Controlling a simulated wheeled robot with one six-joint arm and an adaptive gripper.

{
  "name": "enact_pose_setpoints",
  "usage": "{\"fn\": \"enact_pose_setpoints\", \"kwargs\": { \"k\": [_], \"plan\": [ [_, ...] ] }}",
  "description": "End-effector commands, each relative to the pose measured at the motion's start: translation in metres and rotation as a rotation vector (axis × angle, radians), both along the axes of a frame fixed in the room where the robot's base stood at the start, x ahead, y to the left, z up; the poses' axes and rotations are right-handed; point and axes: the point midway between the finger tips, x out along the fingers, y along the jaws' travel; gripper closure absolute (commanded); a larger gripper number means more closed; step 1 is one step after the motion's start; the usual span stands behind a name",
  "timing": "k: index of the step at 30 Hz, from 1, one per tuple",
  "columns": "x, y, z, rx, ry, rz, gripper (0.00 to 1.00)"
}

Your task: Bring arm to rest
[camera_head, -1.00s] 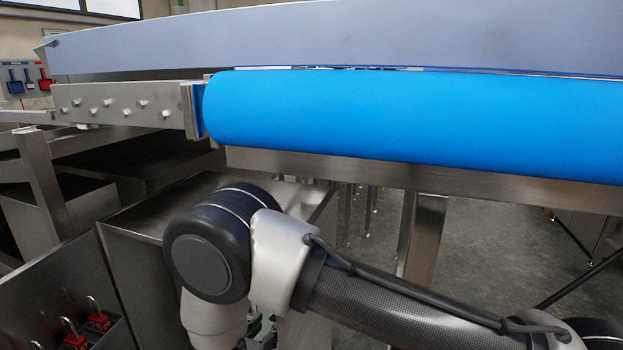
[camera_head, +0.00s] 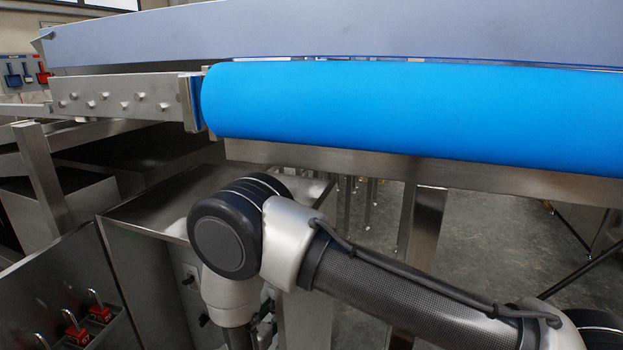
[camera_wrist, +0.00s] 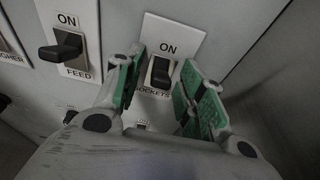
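My gripper (camera_wrist: 158,98) shows in the wrist view with its two green-padded fingers apart and nothing between the pads. Beyond the fingertips is a panel with a dark switch (camera_wrist: 160,72) marked ON and a label whose visible part reads "OCKETS". The switch appears between the fingertips in the picture; I cannot tell whether they touch it. In the head view my arm (camera_head: 400,290) bends at a dark joint (camera_head: 222,232) and runs down beside a steel cabinet; the gripper is mostly hidden there.
A second switch (camera_wrist: 62,48) marked ON and FEED is at the left of the panel. A blue roller conveyor (camera_head: 420,115) spans above my arm. A steel cabinet (camera_head: 165,200) stands behind the joint. Red padlocks (camera_head: 98,312) hang at lower left.

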Motion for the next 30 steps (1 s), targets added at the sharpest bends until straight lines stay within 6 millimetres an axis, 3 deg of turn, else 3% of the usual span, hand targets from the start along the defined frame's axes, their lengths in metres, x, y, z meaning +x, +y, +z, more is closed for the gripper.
{"fn": "enact_pose_setpoints", "kwargs": {
  "k": [7, 17, 23, 30],
  "plan": [
    [-0.008, 0.003, -0.012, -0.087, -0.237, 0.006, 0.61],
    [-0.080, 0.029, -0.009, -0.081, -0.229, 0.009, 0.61],
    [-0.091, 0.011, -0.032, -0.086, 0.017, -0.013, 0.61],
    [-0.105, 0.024, 0.006, -0.008, 0.128, -0.006, 0.61]
  ]
}}
